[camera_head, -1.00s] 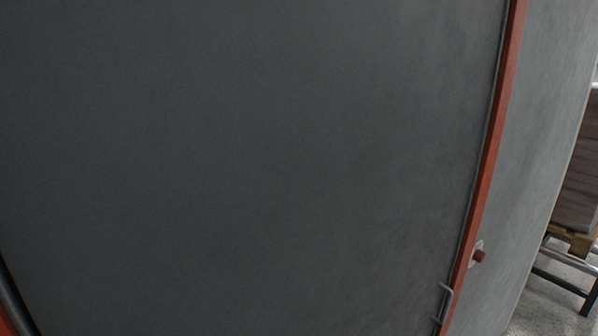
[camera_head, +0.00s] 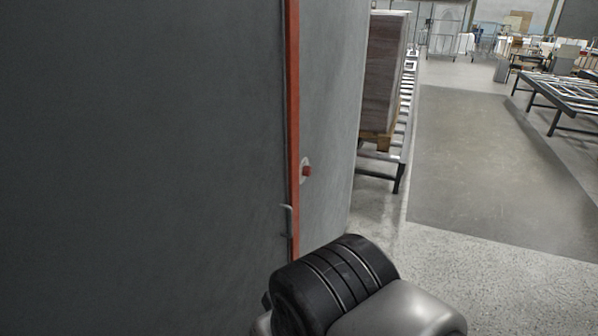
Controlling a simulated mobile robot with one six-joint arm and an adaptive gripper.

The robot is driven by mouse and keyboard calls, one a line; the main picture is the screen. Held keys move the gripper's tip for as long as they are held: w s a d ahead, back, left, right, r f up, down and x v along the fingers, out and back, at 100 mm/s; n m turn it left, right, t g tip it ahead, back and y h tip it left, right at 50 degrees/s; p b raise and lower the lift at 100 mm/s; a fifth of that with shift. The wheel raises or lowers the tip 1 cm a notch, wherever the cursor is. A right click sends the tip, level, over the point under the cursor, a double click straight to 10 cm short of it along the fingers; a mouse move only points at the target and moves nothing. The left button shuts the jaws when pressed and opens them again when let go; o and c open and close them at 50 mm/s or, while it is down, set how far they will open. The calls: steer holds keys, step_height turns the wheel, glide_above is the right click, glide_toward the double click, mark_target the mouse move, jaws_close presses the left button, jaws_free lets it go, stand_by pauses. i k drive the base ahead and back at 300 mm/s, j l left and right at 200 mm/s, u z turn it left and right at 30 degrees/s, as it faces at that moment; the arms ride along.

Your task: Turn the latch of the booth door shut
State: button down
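The grey booth door (camera_head: 150,160) fills the left of the view and looks closed against its red-orange frame strip (camera_head: 293,110). A small grey pull handle (camera_head: 288,222) sits near the door's right edge. A red knob on a pale round plate, which looks like the latch (camera_head: 307,170), is on the grey wall just right of the strip. Which way it is turned is too small to tell. My arm's black and grey link shows at the bottom centre, in front of the lower strip. My gripper is not in view.
A tall stack of boards on a wooden pallet (camera_head: 376,141) stands on a roller conveyor right of the booth wall. A roller table (camera_head: 560,95) stands at the far right. The speckled floor between them is clear.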

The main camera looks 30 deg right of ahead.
mark_target(306, 171)
steer(key=i+l+z, duration=0.7)
steer(key=l, duration=0.2)
steer(key=k, duration=0.05)
